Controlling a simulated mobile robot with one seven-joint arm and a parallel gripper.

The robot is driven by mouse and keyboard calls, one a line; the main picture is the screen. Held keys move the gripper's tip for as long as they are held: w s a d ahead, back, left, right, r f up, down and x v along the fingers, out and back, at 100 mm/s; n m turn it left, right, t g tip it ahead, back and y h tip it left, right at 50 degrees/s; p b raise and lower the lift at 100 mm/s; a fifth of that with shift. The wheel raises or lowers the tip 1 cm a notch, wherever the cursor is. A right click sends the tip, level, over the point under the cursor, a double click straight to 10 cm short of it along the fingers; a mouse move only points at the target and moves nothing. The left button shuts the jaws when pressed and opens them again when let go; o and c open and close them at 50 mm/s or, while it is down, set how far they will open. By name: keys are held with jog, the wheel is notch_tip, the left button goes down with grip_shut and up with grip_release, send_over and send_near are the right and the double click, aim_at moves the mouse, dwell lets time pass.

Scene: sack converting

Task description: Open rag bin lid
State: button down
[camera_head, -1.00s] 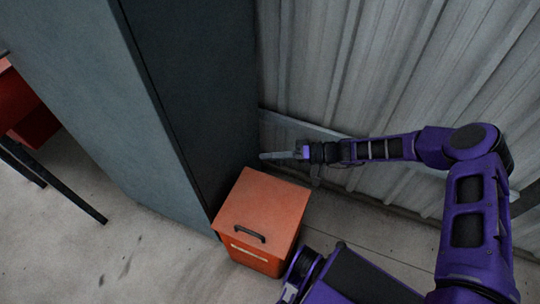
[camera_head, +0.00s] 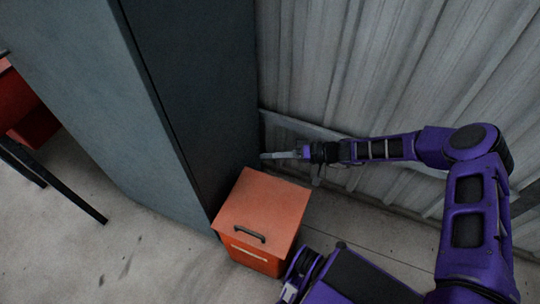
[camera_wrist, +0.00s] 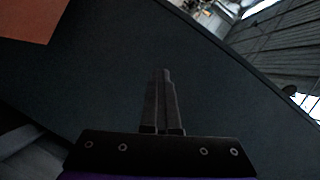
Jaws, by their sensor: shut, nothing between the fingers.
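The rag bin (camera_head: 252,256) is an orange-red box on the floor beside the dark cabinet. Its lid (camera_head: 265,200) lies flat and closed on top, with a dark handle (camera_head: 249,234) near the front edge. My gripper (camera_head: 264,156) is behind and above the far edge of the lid, pointing left toward the cabinet, apart from the handle. In the wrist view my gripper (camera_wrist: 163,72) has its fingers together with nothing between them. An orange surface (camera_wrist: 28,18), likely the bin, shows at the upper left of the wrist view. The handle is not visible there.
A tall grey cabinet (camera_head: 110,90) stands left of the bin, its dark side (camera_head: 195,80) close to my fingertips. A corrugated wall (camera_head: 390,70) with a low rail (camera_head: 295,124) is behind my arm. Open floor (camera_head: 140,255) lies at the front left.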

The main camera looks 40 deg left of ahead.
dwell(0.3)
jog(key=c, duration=0.8)
grip_release()
jog(key=shift+c, duration=0.2)
jog(key=v, duration=1.7)
jog(key=shift+d, duration=0.25)
